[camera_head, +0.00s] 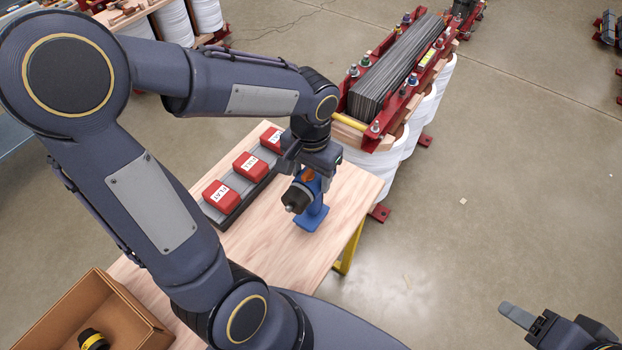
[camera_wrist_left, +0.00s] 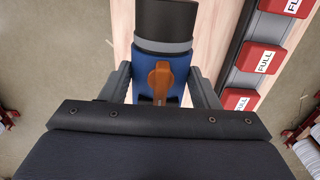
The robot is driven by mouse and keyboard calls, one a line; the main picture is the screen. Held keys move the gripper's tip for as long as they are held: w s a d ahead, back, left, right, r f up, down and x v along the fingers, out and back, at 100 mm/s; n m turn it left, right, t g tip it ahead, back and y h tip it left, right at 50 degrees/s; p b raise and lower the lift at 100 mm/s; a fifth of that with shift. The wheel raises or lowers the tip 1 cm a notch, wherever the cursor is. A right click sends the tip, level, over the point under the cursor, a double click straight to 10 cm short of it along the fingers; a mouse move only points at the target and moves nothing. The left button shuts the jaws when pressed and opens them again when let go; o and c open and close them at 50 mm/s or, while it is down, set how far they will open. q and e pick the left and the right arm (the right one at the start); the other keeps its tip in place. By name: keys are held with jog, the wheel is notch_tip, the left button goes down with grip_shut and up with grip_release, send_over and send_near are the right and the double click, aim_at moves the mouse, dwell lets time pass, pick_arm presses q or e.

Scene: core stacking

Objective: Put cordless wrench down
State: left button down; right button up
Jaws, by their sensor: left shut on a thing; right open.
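The cordless wrench (camera_head: 312,207) is blue with a black nose and an orange part. It stands upright at the right side of the wooden table (camera_head: 283,258), its base at or just above the top; I cannot tell if it touches. My left gripper (camera_head: 307,172) is above it, shut on its upper body. In the left wrist view the wrench (camera_wrist_left: 163,65) sits between the fingers of my left gripper (camera_wrist_left: 163,88), its black nose at the top. My right gripper (camera_head: 520,317) is at the lower right, over the floor, open and apart from everything.
A cardboard box (camera_head: 128,298) with a black and yellow item is at the lower left. A red-framed core (camera_head: 392,80) stands behind the table. The table front is clear.

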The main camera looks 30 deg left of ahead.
pick_arm(q)
jog(key=shift+f, duration=1.1)
jog(key=shift+f, duration=0.1)
jog(key=c, duration=0.5)
grip_release()
